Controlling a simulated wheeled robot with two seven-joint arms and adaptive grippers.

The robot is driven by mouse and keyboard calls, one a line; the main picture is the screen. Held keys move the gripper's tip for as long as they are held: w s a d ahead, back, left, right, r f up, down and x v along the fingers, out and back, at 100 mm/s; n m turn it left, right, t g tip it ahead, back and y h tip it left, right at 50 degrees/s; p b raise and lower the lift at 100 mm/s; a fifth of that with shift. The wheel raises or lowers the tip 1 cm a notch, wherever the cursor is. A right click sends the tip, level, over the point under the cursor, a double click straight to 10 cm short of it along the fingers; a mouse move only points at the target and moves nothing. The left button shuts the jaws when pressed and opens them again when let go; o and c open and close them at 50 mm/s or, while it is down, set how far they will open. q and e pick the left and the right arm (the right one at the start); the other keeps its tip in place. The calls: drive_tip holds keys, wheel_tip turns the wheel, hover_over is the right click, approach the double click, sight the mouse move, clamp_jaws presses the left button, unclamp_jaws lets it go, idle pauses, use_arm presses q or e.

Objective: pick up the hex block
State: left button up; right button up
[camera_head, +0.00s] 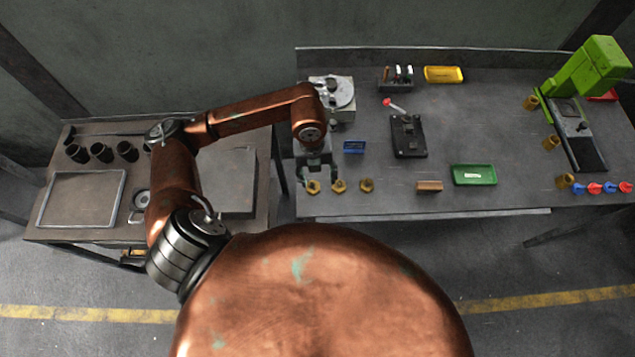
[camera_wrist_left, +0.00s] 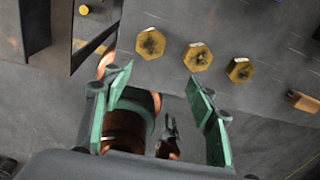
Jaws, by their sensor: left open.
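Three brass-coloured hex blocks lie in a row near the front edge of the right-hand table: a left one (camera_head: 313,187), a middle one (camera_head: 339,186) and a right one (camera_head: 366,185). The left wrist view also shows the left block (camera_wrist_left: 151,43), the middle block (camera_wrist_left: 197,57) and the right block (camera_wrist_left: 239,70), each with a dark centre. My left gripper (camera_head: 317,178) is open and empty, above or just behind the left block in the head view. Its green fingers (camera_wrist_left: 160,110) are spread apart in the wrist view, with no block between them. My right gripper is not in view.
A blue holder (camera_head: 354,147) stands just behind the blocks. A brown block (camera_head: 429,186) and a green tray (camera_head: 474,175) lie to the right. A black fixture (camera_head: 408,136) and a grey machine (camera_head: 334,97) stand farther back. A gap separates the two tables.

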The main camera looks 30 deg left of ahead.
sight(313, 186)
use_arm(q)
drive_tip(key=shift+w+a+y, duration=0.15)
drive_tip(key=shift+a+y, duration=0.05)
drive_tip(key=shift+a, duration=0.3)
drive_tip(key=shift+w+a+y, duration=0.15)
drive_tip(key=shift+a+y, duration=0.05)
drive_tip(key=shift+a, duration=0.3)
drive_tip(key=shift+a+f, duration=0.25)
drive_tip(key=shift+f, duration=0.05)
drive_tip(key=f, duration=0.7)
drive_tip(key=shift+d+f, duration=0.1)
drive_tip(key=shift+d, duration=0.1)
drive_tip(key=shift+c, duration=0.7)
clamp_jaws()
